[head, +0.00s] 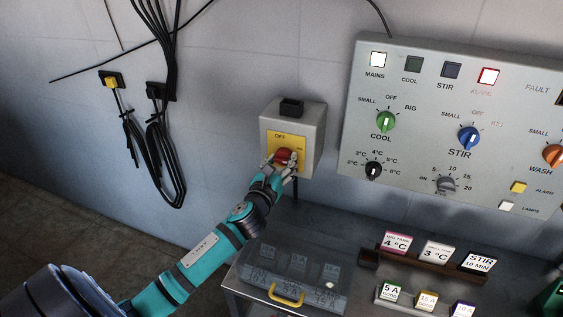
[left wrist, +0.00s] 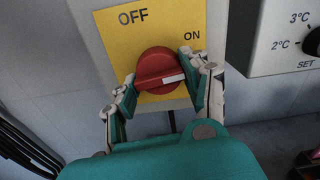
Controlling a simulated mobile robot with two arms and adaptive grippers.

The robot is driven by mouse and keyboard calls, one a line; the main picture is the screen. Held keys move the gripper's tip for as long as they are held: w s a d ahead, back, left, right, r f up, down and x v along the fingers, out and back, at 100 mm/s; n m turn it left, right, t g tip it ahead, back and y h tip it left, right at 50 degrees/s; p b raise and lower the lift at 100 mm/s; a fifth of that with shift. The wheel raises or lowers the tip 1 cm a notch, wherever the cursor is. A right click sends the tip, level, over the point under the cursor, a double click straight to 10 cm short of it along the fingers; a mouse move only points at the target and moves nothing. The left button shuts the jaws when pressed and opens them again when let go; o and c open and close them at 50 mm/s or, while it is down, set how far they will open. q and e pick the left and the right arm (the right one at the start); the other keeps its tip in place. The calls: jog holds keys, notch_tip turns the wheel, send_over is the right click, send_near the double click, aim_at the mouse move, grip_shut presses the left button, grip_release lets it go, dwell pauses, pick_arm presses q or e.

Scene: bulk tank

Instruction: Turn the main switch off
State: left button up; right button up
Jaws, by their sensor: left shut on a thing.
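The main switch is a red round knob (left wrist: 157,66) on a yellow plate (left wrist: 150,22) marked OFF at the top and ON at the right. The knob's white mark (left wrist: 174,77) points right, on the ON side. In the head view the red knob (head: 284,156) sits on a grey wall box (head: 309,125). My left gripper (head: 278,163) is shut on the knob. Its fingers are on either side of the knob in the left wrist view (left wrist: 160,88). My right gripper is not in view.
Below are a steel table (head: 335,210), a clear box with a yellow handle (head: 286,296) and label cards. Black cables (head: 160,150) hang left.

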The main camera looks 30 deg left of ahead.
pick_arm(q)
jog(key=n, duration=0.4)
jog(key=shift+p, duration=0.3)
jog(key=n, duration=0.5)
jog(key=shift+d, duration=0.1)
jog(key=n, duration=0.3)
jog(key=shift+r+n+p, duration=0.1)
jog(key=shift+n+p, duration=0.2)
jog(key=shift+p, duration=0.1)
jog(key=shift+n, duration=2)
jog(key=shift+p, duration=0.3)
jog(key=o, duration=1.2)
jog(key=shift+c, duration=0.2)
